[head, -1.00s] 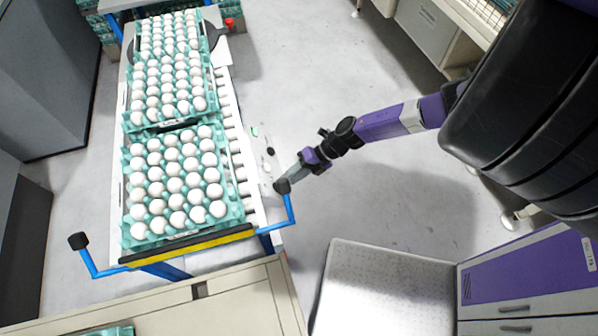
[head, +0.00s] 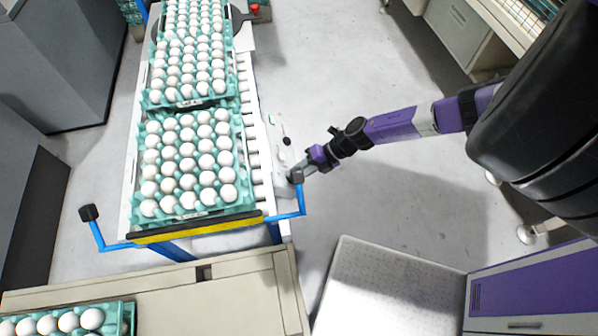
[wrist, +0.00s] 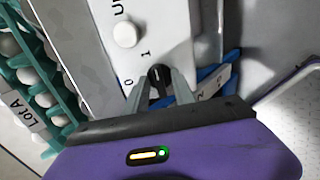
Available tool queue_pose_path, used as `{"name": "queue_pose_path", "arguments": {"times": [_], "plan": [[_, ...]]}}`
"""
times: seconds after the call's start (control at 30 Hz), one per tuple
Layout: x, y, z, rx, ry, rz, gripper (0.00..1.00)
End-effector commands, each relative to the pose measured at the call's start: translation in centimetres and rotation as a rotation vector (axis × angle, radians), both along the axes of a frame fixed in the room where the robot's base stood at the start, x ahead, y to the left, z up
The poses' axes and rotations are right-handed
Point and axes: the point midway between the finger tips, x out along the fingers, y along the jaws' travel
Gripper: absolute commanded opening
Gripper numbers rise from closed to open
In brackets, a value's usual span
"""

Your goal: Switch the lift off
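The lift's switch is a small black knob (wrist: 159,76) on a white panel (wrist: 167,28), with the marks 0 and 1 beside it in the wrist view. Which mark it points to is not clear. My gripper (wrist: 160,84) is open, with one grey finger on each side of the knob. I cannot tell whether either finger touches it. In the head view my gripper (head: 299,173) is at the right edge of the lift, beside its near blue handle; the knob is hidden there.
A white round button (wrist: 126,34) sits beside the knob on the panel. Teal trays of white eggs (head: 247,150) fill the conveyor to the left. A blue handle (head: 302,200) is close to my gripper. The floor (head: 400,205) to the right is clear.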

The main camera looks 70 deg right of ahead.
Motion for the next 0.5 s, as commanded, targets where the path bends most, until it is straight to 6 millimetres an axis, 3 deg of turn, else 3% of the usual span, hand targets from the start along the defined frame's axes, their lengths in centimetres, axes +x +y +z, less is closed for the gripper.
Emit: {"name": "queue_pose_path", "arguments": {"times": [0.5], "plan": [[0.48,0.70,-0.81,-0.211,-0.129,0.224,0.08]]}}
